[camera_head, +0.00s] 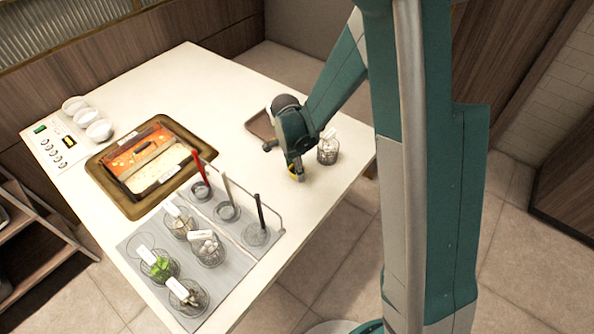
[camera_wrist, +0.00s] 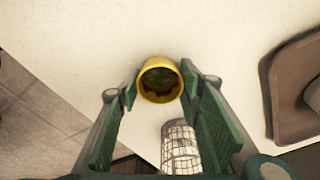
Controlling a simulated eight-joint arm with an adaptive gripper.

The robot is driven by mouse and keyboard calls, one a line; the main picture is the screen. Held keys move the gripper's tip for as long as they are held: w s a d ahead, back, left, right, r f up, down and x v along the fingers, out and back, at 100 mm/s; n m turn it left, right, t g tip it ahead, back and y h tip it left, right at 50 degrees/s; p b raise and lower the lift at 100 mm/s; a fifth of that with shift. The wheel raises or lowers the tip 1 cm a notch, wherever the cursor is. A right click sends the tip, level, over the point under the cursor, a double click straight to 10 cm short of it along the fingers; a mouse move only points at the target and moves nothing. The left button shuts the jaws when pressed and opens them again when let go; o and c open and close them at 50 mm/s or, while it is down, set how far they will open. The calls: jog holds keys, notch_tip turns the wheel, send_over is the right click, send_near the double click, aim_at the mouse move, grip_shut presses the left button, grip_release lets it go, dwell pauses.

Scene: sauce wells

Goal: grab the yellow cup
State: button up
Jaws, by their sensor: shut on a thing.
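The yellow cup (camera_wrist: 159,98) is between the two fingers of my gripper (camera_wrist: 158,90) in the wrist view. Its opening faces the wrist camera, and something dark with green and reddish patches shows inside. My gripper is shut on the cup. The fingers hide much of the cup in the head view, and I cannot tell whether its base touches the table.
A wire basket (camera_head: 328,150) stands close to the right of my gripper; it also shows in the wrist view (camera_wrist: 180,150). A brown tray (camera_head: 262,124) lies behind my gripper. A grey board (camera_head: 226,262) with several wire baskets is at front left. The white table (camera_head: 215,85) is clear at the back.

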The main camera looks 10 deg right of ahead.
notch_tip(320, 180, up, 10)
jog(key=p, duration=0.1)
jog(key=shift+f+p, duration=0.15)
jog(key=shift+p, duration=0.25)
dwell(0.7)
